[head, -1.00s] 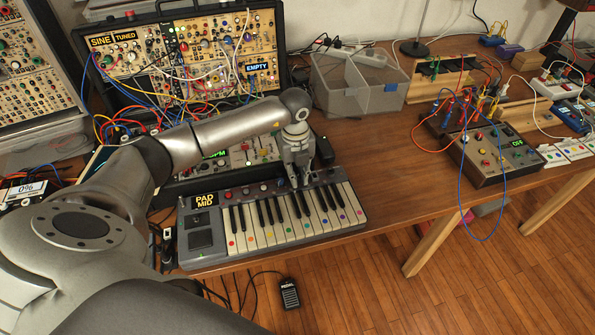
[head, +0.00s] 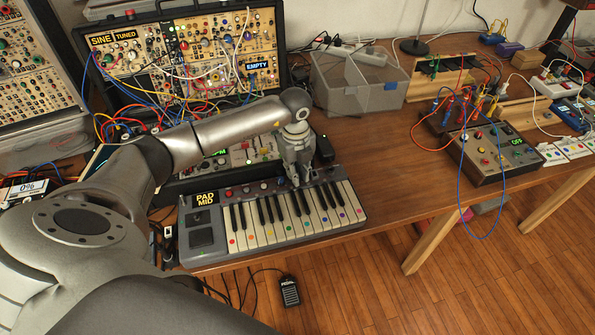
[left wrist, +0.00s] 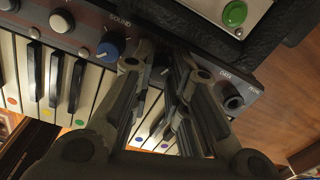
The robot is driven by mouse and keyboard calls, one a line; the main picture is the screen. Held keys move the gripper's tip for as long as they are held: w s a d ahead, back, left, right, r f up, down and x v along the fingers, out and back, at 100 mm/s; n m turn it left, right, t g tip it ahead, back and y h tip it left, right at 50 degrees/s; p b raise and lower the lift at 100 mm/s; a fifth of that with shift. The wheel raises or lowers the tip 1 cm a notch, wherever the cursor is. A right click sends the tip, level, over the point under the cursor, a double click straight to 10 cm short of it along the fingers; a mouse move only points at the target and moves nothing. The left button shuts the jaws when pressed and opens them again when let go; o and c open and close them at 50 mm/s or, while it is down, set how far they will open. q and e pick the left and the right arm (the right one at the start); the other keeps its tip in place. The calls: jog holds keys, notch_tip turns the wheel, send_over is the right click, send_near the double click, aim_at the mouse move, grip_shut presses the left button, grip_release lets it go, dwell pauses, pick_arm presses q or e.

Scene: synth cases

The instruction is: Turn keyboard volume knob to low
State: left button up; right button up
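The keyboard (head: 318,229) lies on the wooden desk, with colour-dotted keys and a display (head: 204,199) reading PAD MID. A row of knobs runs along its top panel, including one (head: 245,189) left of my gripper. In the left wrist view a grey-blue knob (left wrist: 107,50) sits below the SOUND label. My left gripper (head: 297,184) points down at the panel's right part. In the left wrist view its fingertips (left wrist: 164,55) are beside the panel between SOUND and DATA. No volume label is legible.
A patch-cable synth case (head: 190,60) stands behind the keyboard. A grey plastic bin (head: 350,95) is at the back. A control box (head: 495,155) with a looping blue cable is at the right. The desk between keyboard and box is clear. A pedal (head: 289,292) lies below.

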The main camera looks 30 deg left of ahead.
pick_arm(q)
jog(key=shift+o, duration=0.8)
notch_tip(320, 180, up, 12)
jog(key=shift+s, duration=0.15)
jog(key=shift+a, duration=0.1)
